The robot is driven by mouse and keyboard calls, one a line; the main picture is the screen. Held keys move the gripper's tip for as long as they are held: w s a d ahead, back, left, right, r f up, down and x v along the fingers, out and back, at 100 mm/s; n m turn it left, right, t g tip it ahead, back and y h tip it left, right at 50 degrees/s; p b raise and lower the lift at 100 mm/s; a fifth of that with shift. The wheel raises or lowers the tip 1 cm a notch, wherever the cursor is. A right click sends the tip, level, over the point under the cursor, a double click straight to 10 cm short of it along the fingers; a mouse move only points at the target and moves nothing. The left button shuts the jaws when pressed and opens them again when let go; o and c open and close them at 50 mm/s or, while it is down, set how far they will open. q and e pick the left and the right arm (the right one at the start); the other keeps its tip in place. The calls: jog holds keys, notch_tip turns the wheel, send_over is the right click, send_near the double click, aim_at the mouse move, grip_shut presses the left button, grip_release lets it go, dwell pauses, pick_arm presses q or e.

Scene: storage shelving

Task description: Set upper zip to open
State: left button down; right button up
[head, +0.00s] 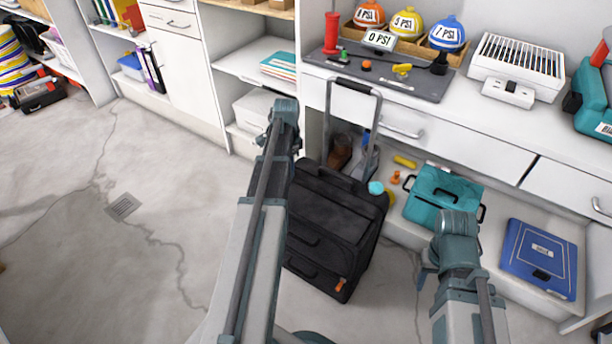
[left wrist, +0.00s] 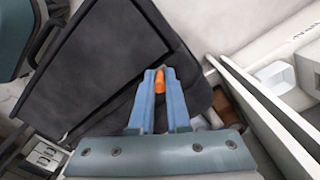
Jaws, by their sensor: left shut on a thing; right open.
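A black suitcase (head: 330,225) stands upright on the floor with its grey handle raised. It also shows in the left wrist view (left wrist: 105,60). My left gripper (left wrist: 159,74) is shut on an orange zip pull (left wrist: 160,85) at the suitcase's edge. In the head view my left arm hides this gripper and the pull. Another orange pull (head: 340,284) hangs low on the suitcase front. My right gripper (head: 426,274) is open and empty, to the right of the suitcase and apart from it. The zip's track is too small to make out.
A white workbench (head: 450,120) stands behind the suitcase. Its low shelf holds a teal toolbox (head: 440,192) and a blue case (head: 540,258), close to my right arm. A white cabinet (head: 186,70) stands at the back left. The floor (head: 130,260) to the left is clear.

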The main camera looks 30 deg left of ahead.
pick_arm(q)
jog(key=shift+w+a, duration=0.1)
jog(key=shift+a, duration=0.95)
jog(key=c, duration=0.9)
grip_release()
jog(key=shift+r+p, duration=0.9)
notch_tip(320, 180, up, 12)
jog(key=p, duration=1.2)
